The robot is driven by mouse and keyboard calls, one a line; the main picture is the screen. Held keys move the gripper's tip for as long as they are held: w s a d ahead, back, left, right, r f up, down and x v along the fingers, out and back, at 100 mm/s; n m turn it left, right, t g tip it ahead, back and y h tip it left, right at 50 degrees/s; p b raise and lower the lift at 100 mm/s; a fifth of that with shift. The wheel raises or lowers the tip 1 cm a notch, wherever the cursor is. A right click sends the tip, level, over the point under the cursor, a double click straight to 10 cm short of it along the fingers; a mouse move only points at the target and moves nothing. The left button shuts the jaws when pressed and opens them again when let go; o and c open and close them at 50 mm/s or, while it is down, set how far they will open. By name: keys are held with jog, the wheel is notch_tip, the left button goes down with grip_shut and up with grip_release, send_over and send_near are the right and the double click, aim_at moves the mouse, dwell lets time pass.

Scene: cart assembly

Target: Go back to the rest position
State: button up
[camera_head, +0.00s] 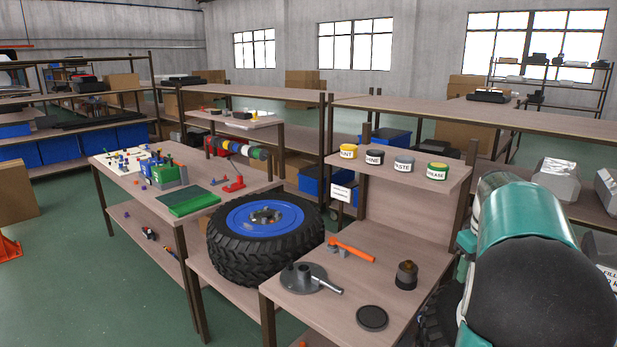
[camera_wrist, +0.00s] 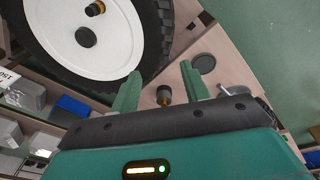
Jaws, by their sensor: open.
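My gripper (camera_wrist: 160,88) shows in the wrist view as two green fingers spread apart, with nothing between them at the tips. Beyond the fingers, a small dark and brass cylinder (camera_wrist: 163,97) stands on the wooden bench. In the head view my teal and black arm (camera_head: 530,250) fills the lower right, and the gripper fingers are hidden there. The same kind of cylinder (camera_head: 406,275) stands on the near bench in the head view, left of my arm.
The near bench (camera_head: 340,318) holds an orange-handled tool (camera_head: 350,249), a grey flanged part (camera_head: 303,278) and a black disc (camera_head: 371,318). A blue-rimmed wheel (camera_head: 265,235) lies left of it. A white-rimmed wheel (camera_wrist: 60,35) is close in the wrist view. Green floor is open at left.

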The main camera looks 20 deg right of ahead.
jog(key=w+a+r+n+t, duration=0.1)
jog(key=a+r, duration=0.1)
jog(key=a, duration=1)
jog(key=a+r+t, duration=0.1)
jog(key=a+r, duration=0.1)
jog(key=a, duration=1)
jog(key=s+a+f+t, duration=0.1)
jog(key=s+a+f, duration=0.1)
jog(key=s+a, duration=0.3)
jog(key=s+a+f+t, duration=0.1)
jog(key=s+a, duration=0.4)
jog(key=a, duration=0.8)
jog(key=shift+s+a+f+n+t+y, duration=0.2)
jog(key=shift+a+f+n+t+y, duration=0.15)
jog(key=shift+f, duration=0.55)
